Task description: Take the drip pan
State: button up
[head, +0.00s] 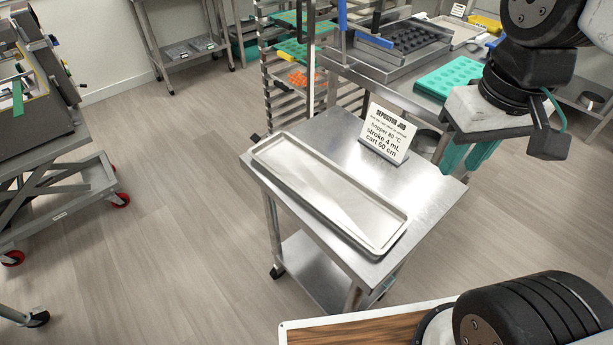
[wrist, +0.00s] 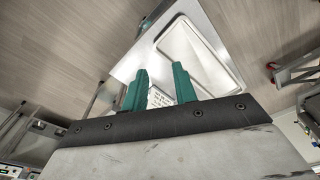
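The drip pan (head: 328,190) is a long, shallow, shiny metal tray with a raised rim. It lies flat and empty on top of a small steel cart (head: 424,190). The pan also shows in the wrist view (wrist: 204,58), beyond the fingers. My gripper (head: 466,160) hangs to the right of the cart in the head view, apart from the pan. Its two teal fingers stand apart with nothing between them in the wrist view (wrist: 161,88), so it is open.
A white sign (head: 388,132) stands on the cart behind the pan. A bench with a black mold (head: 408,40) and a green mold (head: 452,76) is behind it, next to a tray rack (head: 290,75). Another cart (head: 50,190) is at left. Floor left of the cart is clear.

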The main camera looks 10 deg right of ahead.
jog(key=w+a+f+n, duration=0.35)
jog(key=w+a, duration=0.25)
jog(key=w, duration=0.3)
jog(key=n+g, duration=0.1)
jog(key=n, duration=0.2)
send_over(306, 195)
notch_tip(306, 195, down, 14)
notch_tip(306, 195, down, 7)
jog(key=shift+s+f, duration=0.15)
jog(key=shift+f, duration=0.5)
grip_shut()
